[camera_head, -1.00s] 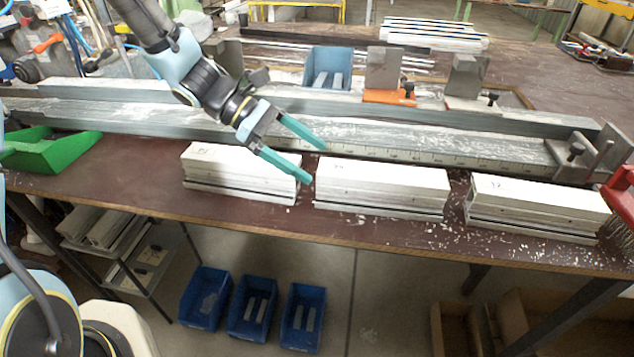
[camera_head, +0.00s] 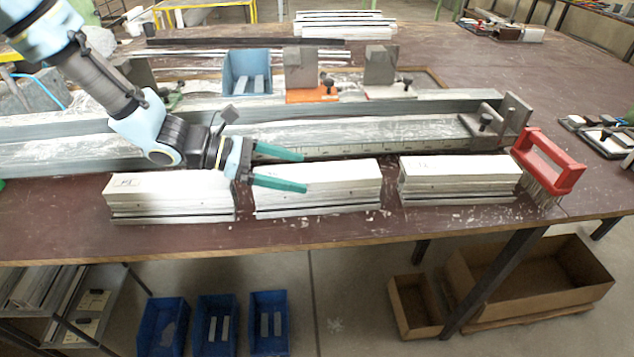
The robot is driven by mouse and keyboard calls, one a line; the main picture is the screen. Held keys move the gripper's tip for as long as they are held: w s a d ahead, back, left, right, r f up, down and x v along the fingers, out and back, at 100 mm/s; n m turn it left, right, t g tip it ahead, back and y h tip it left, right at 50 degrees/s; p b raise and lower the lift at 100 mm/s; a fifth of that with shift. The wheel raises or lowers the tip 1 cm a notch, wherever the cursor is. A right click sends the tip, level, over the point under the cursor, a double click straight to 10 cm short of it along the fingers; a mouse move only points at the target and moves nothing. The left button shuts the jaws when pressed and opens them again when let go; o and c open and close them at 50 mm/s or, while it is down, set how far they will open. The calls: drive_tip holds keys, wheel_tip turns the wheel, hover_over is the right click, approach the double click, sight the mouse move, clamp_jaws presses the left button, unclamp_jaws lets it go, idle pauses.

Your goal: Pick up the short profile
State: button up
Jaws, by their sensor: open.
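My gripper (camera_head: 304,172) is open and empty, its two teal fingers pointing right over the middle white profile stack (camera_head: 340,187). Whether the fingers touch that stack cannot be told. A left stack (camera_head: 170,192) and a right stack (camera_head: 460,176) lie beside it along the table's front. Short light pieces (camera_head: 252,85) lie in a blue bin (camera_head: 236,62) at the back. More short pieces (camera_head: 270,324) lie in blue bins on the floor. Which piece is the short profile is not clear from this view.
A long grey channel (camera_head: 370,130) with a scale and an end stop (camera_head: 490,120) runs behind the stacks. Clamp blocks (camera_head: 300,68) stand behind it. A red-handled brush (camera_head: 548,160) stands right of the stacks. Cardboard boxes (camera_head: 530,285) are below.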

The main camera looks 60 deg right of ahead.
drive_tip(key=shift+s+d+f, duration=0.25)
drive_tip(key=shift+s+d, duration=0.1)
drive_tip(key=shift+s, duration=0.1)
clamp_jaws()
idle(0.6)
